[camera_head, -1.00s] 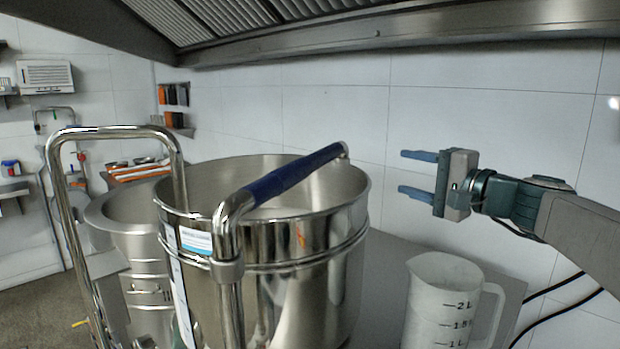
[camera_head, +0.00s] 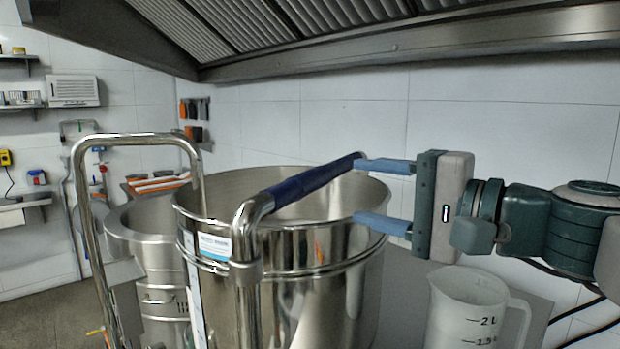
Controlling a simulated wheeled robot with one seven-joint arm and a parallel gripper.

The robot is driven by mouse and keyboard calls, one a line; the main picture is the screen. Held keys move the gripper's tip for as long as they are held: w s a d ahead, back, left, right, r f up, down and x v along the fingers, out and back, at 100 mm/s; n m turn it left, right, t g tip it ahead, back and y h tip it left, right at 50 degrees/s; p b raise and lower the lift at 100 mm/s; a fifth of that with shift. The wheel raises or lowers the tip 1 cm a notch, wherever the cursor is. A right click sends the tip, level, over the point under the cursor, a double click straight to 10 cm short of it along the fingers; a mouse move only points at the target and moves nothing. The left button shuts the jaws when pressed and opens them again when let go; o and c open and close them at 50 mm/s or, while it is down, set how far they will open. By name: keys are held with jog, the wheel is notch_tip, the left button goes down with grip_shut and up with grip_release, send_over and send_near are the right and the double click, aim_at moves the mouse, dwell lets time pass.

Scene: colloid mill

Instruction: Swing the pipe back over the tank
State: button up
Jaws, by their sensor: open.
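The pipe with a blue sleeve (camera_head: 305,184) runs over the large steel tank (camera_head: 285,243). It rises from an upright at the tank's front and its far end reaches the right rear of the tank mouth. A second bent steel pipe (camera_head: 82,200) stands at the left, its end dipping toward the tank's left rim. My gripper (camera_head: 385,193) is open, with blue fingers pointing left. Its upper fingertip is by the blue-sleeved pipe's far end and its lower fingertip is over the tank's right rim. I cannot tell whether either touches. Nothing is between the fingers.
A smaller steel vessel (camera_head: 130,225) stands behind left of the tank. A white measuring jug (camera_head: 465,312) stands below my gripper at the right. An extractor hood (camera_head: 400,40) hangs overhead, and a tiled wall (camera_head: 520,120) is behind.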

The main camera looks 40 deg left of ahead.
aim_at(319, 183)
jog(key=a, duration=0.3)
jog(key=a+p, duration=0.1)
jog(key=a, duration=0.3)
jog(key=a+p, duration=0.1)
jog(key=a, duration=0.2)
jog(key=shift+s+a+f, duration=0.1)
jog(key=shift+s+a, duration=0.2)
